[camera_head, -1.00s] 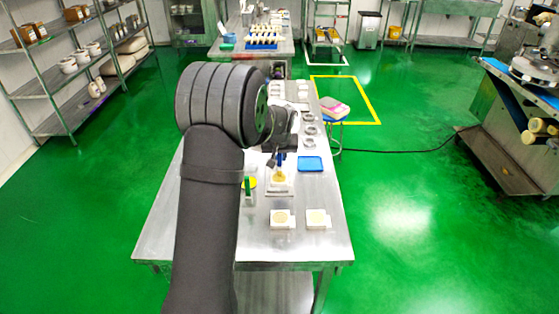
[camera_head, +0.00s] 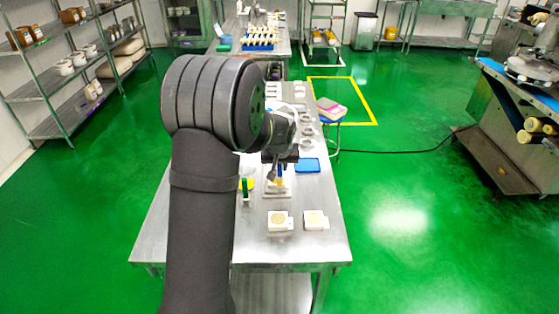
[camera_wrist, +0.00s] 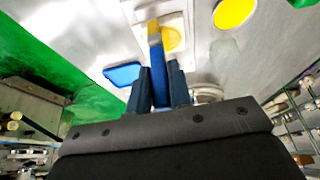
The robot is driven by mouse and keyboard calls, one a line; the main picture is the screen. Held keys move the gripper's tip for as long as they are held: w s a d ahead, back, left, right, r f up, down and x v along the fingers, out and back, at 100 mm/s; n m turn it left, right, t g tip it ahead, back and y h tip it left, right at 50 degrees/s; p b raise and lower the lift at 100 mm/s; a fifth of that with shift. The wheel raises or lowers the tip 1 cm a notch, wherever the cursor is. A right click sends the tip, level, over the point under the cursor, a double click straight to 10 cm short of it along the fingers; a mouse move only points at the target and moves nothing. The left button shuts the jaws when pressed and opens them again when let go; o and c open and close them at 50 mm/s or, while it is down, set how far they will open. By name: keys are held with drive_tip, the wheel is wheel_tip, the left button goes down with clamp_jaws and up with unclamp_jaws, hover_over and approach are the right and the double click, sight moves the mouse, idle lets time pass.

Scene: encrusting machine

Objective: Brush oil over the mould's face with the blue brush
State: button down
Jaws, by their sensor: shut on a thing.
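My gripper (camera_head: 279,170) is shut on the blue brush (camera_wrist: 158,72), whose blue handle stands between the two fingers in the wrist view. The brush's yellowish end lies over the mould (camera_wrist: 181,22), a white block with a round yellow face (camera_wrist: 172,39). I cannot tell whether the bristles touch the face. In the head view the mould (camera_head: 283,193) shows only partly, below my gripper. A yellow disc (camera_wrist: 234,13), perhaps the oil dish, lies to the right of the mould in the wrist view.
A blue tray (camera_head: 307,165) lies to the right of the gripper on the steel table (camera_head: 180,237). Two white moulds, one left (camera_head: 280,221) and one right (camera_head: 315,220), sit near the front edge. A green object (camera_head: 245,190) stands left of the gripper. Metal rings line the table's right side.

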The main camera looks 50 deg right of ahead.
drive_tip(key=shift+s+a+r, duration=0.15)
drive_tip(key=shift+s+a, duration=0.1)
drive_tip(key=shift+r, duration=3.95)
drive_tip(key=shift+w, duration=0.1)
drive_tip(key=w+a+f+n+t+y, duration=0.1)
drive_tip(key=w+a+f+n, duration=0.15)
drive_tip(key=w+a, duration=0.8)
drive_tip(key=w+a+f+n, duration=0.2)
drive_tip(key=w+a+f, duration=0.35)
drive_tip(key=a, duration=0.75)
drive_tip(key=w+a+f+n+y, duration=0.1)
drive_tip(key=w+a+f+n, duration=0.1)
drive_tip(key=a, duration=1.3)
drive_tip(key=w+a+f+n+y, duration=0.1)
drive_tip(key=a+f, duration=0.3)
drive_tip(key=a, duration=1.1)
drive_tip(key=shift+w+a+f+n, duration=0.2)
drive_tip(key=shift+w+n, duration=0.15)
drive_tip(key=shift+n, duration=0.4)
drive_tip(key=shift+d, duration=0.1)
